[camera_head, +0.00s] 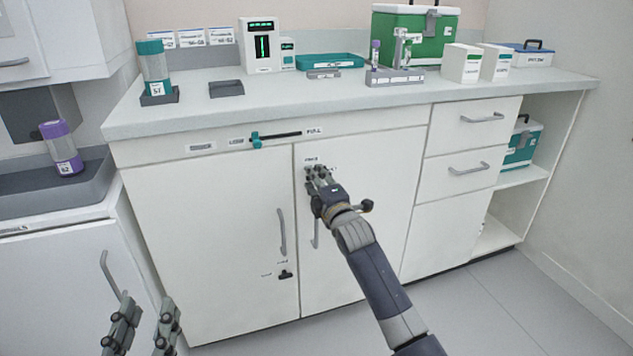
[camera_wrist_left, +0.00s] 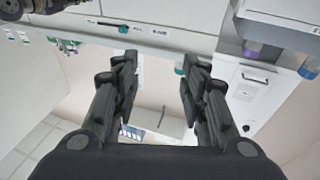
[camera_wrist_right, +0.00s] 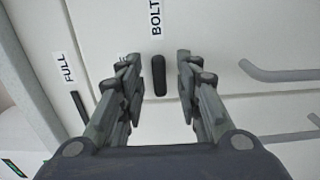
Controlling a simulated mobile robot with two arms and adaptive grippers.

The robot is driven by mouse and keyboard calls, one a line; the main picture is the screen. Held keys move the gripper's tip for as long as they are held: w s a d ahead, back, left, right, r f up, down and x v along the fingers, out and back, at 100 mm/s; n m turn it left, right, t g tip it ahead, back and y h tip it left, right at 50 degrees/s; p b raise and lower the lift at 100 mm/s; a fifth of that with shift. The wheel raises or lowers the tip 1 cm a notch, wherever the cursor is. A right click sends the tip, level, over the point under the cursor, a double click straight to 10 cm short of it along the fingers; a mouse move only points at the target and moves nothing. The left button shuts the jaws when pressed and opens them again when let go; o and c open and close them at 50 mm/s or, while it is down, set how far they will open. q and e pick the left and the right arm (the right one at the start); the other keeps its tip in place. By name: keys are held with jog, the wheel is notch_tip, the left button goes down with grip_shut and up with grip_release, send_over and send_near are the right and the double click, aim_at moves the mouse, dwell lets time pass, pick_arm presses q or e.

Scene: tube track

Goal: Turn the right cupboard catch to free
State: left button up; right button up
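The right cupboard catch is a short black bar (camera_wrist_right: 159,76) on the white door, close to a label reading BOLT (camera_wrist_right: 156,20). In the right wrist view its long axis points toward that label. A second label is mostly hidden behind a finger. My right gripper (camera_wrist_right: 158,68) is open, one finger on each side of the bar, with gaps visible. In the head view the right gripper (camera_head: 319,173) is at the right door's upper left corner and mostly hides the catch. My left gripper (camera_head: 143,322) is open and empty at the lower left.
The right door's handle (camera_head: 316,233) is below the right gripper. The left door has a handle (camera_head: 281,232) and a dark catch (camera_head: 286,274). A slider with a teal knob (camera_head: 256,140) is above the doors. Bottles, boxes and instruments stand on the counter (camera_head: 300,94).

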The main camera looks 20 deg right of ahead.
grip_shut()
